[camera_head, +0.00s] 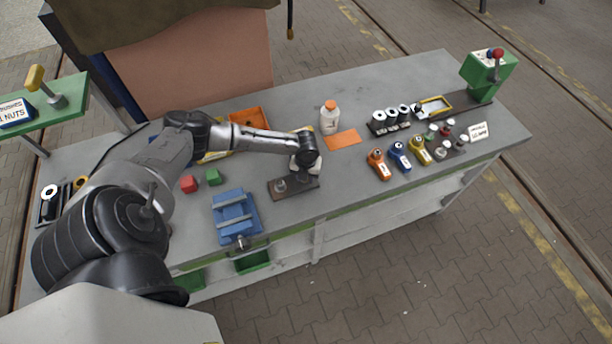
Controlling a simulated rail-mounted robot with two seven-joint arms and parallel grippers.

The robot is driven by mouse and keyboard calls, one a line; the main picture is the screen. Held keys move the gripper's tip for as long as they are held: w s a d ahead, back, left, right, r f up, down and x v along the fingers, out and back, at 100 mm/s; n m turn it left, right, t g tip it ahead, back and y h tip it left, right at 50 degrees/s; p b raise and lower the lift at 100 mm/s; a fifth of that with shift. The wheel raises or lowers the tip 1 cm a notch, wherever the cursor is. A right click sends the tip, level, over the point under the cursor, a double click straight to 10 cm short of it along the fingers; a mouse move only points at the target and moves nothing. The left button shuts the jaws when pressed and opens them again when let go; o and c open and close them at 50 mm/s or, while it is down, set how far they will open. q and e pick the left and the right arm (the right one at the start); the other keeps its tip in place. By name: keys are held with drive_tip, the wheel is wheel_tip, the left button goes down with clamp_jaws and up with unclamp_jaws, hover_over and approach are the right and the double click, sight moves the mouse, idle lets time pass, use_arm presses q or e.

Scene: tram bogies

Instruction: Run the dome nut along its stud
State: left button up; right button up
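A dark flat plate (294,187) lies near the front edge of the grey bench. A short grey upright piece (281,186) stands on its left part; it is too small to tell whether it is a stud or a nut. My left arm reaches in from the left, and my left gripper (304,171) points down over the right part of the plate. The wrist hides its fingers, so I cannot see whether they are open or hold anything. I cannot make out the dome nut. My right gripper is out of view.
Coloured ring-ended pieces (400,157) are to the right. The bench between is clear.

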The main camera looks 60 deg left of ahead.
use_arm(q)
drive_tip(key=shift+r, duration=0.15)
idle(0.3)
drive_tip(key=o, duration=0.9)
drive_tip(key=shift+r+b, duration=0.3)
drive_tip(key=shift+r, duration=6.55)
